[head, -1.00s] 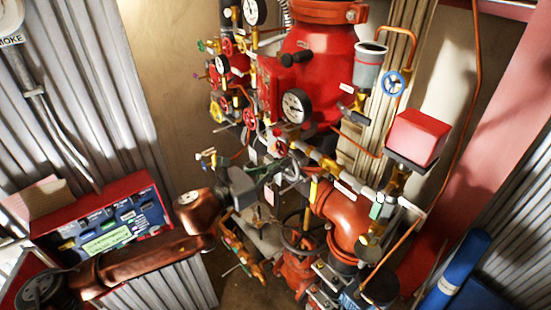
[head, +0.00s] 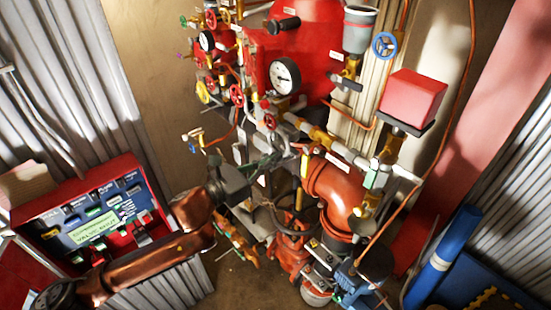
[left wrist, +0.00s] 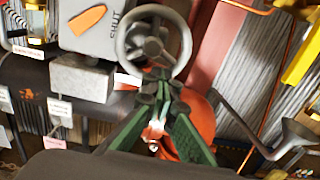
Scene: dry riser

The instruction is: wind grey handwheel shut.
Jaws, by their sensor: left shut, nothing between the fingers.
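The grey handwheel (left wrist: 154,42) shows in the left wrist view at top centre, a round rim with spokes and a hub. Beside it on the left is a grey box (left wrist: 98,28) marked SHUT with an orange pointer. My left gripper (left wrist: 158,92) has green linkages, and its dark fingertips are together in front of the wheel's lower rim. I cannot tell whether they touch it. In the head view my left gripper (head: 250,176) reaches in among the pipework from the left, its tips hard to make out. I cannot surely pick out that wheel there. My right gripper is not in view.
An orange-red pipe elbow (head: 338,190) and a red valve body (head: 290,258) crowd the space right of my gripper. Pressure gauges, including a white one (head: 285,75), and small red wheels stand above. A red case (head: 150,205) is at left. A blue roll (head: 440,258) leans at right.

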